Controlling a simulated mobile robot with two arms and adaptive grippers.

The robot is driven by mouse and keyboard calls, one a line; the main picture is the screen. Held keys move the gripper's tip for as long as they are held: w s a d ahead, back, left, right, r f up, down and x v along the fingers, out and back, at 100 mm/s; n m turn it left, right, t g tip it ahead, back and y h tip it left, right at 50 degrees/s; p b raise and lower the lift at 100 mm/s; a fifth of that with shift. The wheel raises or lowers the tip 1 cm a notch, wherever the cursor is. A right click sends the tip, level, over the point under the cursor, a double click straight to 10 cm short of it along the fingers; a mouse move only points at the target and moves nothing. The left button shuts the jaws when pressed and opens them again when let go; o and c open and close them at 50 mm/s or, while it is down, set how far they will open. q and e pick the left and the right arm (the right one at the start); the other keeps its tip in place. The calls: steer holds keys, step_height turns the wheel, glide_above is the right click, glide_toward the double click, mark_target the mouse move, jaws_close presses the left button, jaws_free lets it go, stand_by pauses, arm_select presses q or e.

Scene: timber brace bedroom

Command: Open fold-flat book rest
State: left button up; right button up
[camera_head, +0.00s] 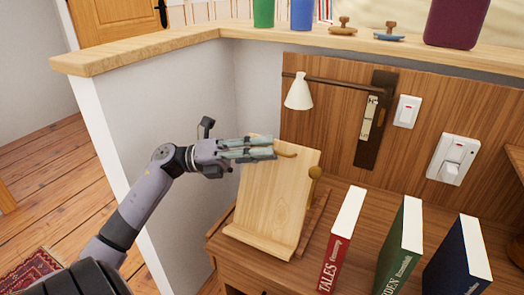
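The book rest (272,194) is a pale wooden panel with a ledge along its lower edge. My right gripper is not in view.
Red (342,240), green (400,248) and blue (458,262) books stand upright to the right of the rest. A white lamp (298,93) hangs from a wall arm behind it. The partition's wooden ledge (140,54) runs close behind my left arm.

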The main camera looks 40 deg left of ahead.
arm_select(q)
steer(key=v, duration=0.7)
steer(key=shift+a, duration=0.25)
steer(key=shift+s, duration=0.15)
